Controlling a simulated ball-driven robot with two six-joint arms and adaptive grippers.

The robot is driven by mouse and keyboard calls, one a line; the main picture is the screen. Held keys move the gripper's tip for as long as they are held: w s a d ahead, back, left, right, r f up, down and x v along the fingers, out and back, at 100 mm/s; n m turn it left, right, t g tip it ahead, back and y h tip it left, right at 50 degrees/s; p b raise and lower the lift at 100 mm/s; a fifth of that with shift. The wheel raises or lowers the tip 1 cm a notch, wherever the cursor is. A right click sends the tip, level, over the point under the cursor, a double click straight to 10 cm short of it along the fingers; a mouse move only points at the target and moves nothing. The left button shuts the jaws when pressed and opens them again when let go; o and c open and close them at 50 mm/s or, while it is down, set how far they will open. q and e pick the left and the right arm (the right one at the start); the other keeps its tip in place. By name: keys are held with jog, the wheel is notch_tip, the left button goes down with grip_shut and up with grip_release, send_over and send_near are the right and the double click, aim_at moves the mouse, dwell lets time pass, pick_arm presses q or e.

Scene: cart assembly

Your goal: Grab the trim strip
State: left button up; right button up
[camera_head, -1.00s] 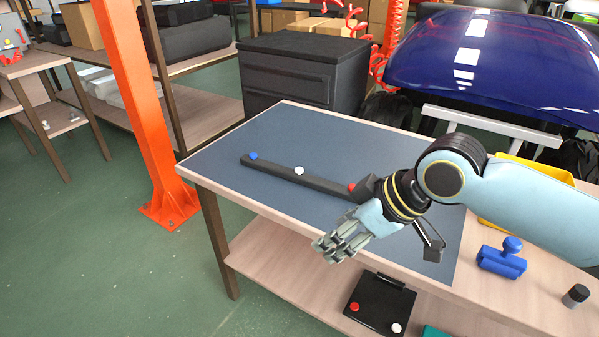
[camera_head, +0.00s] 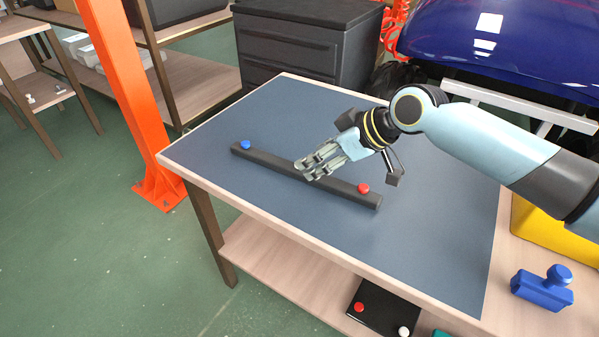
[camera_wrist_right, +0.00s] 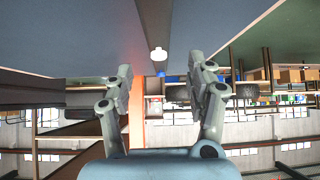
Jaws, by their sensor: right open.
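The trim strip (camera_head: 275,165) is a long dark bar lying flat on the blue-grey mat. It has a blue knob (camera_head: 245,145) at its far left end and a red knob (camera_head: 363,188) near its right end. My right gripper (camera_head: 305,169) is over the middle of the strip, with its fingers open and empty. It hides the strip's middle in the head view. In the right wrist view the white knob (camera_wrist_right: 158,54) and the strip (camera_wrist_right: 155,22) show between the open fingers. Contact cannot be told. My left gripper is not in view.
The mat (camera_head: 430,240) covers most of the wooden table and is clear around the strip. A blue handled block (camera_head: 543,290) and a yellow bin (camera_head: 545,228) are at the right. An orange post (camera_head: 125,95) stands left of the table. A black tray (camera_head: 378,312) sits on the lower shelf.

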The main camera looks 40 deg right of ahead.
aim_at(299, 172)
jog(key=x, duration=0.4)
jog(key=shift+w+b, duration=0.15)
jog(key=shift+b, duration=0.2)
jog(key=shift+w+f, duration=0.25)
jog(key=shift+w, duration=0.05)
jog(key=c, duration=0.5)
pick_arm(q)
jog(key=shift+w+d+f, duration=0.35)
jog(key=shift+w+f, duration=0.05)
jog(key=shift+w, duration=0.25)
pick_arm(e)
jog(key=shift+r, duration=0.1)
grip_shut()
